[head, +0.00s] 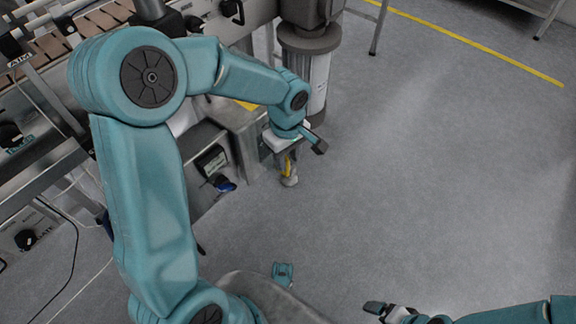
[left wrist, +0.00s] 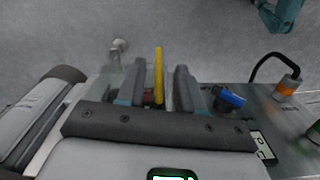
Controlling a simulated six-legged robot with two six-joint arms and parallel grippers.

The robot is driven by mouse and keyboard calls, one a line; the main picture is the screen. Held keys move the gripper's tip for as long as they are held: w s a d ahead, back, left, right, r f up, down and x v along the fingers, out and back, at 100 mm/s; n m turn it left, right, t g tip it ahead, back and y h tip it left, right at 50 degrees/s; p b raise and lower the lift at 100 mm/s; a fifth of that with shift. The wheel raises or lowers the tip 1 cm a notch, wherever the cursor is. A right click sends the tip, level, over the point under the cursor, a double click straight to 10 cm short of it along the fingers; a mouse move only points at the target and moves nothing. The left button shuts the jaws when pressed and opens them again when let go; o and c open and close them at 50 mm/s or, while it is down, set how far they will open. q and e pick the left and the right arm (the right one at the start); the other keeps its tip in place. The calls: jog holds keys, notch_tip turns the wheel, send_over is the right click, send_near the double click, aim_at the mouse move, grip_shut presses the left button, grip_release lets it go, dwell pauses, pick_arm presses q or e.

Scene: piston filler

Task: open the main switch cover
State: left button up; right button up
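The main switch shows as a yellow plate (left wrist: 158,72) with a bit of red (left wrist: 149,97) low beside it. In the head view the yellow part (head: 288,166) shows just below my left gripper (head: 301,148). A clear, see-through pane (left wrist: 119,78) that looks like the cover stands at the left finger in the wrist view; its edges are hard to make out. My left gripper (left wrist: 161,68) has its two fingers apart, one on each side of the yellow plate, with gaps to it. Contact with the cover cannot be told. My right gripper (head: 378,309) is at the bottom, away from the machine.
A blue connector (left wrist: 229,98) sits close to the right finger; it also shows in the head view (head: 222,184). An orange-collared cable fitting (left wrist: 288,86) is farther right. A grey column (head: 314,80) stands behind my gripper. The floor (head: 430,180) to the right is clear.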

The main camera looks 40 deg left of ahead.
pick_arm(q)
jog(key=shift+f+b, duration=0.3)
jog(key=shift+f, duration=1.1)
grip_shut()
jog(key=shift+w+d, duration=0.1)
jog(key=shift+w, duration=0.05)
